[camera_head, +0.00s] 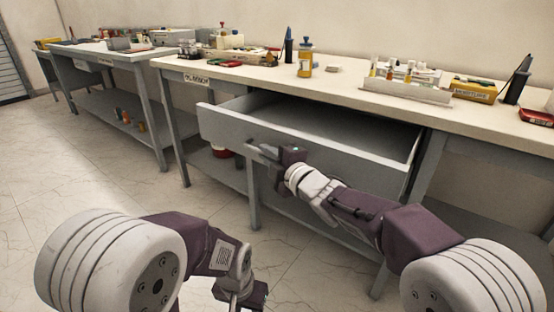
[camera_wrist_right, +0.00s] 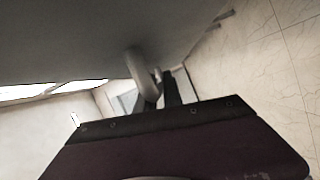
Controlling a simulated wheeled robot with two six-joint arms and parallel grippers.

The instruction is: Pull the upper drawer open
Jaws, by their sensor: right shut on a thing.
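The upper drawer (camera_head: 225,127) under the near workbench stands pulled out, with its grey front panel towards me and its inside showing empty where I can see it. My right gripper (camera_head: 262,152) is at the drawer front and is shut on the drawer's handle. In the right wrist view the pale curved handle (camera_wrist_right: 140,75) runs down from the drawer front (camera_wrist_right: 90,40) to between the dark fingers (camera_wrist_right: 160,90). My left gripper (camera_head: 240,298) hangs low near the bottom of the head view, away from the drawer; its fingertips do not show clearly.
The workbench top (camera_head: 345,85) carries a yellow bottle (camera_head: 305,62), a white tray of small bottles (camera_head: 405,80) and a yellow box (camera_head: 473,90). The tiled floor (camera_head: 100,170) at left is clear.

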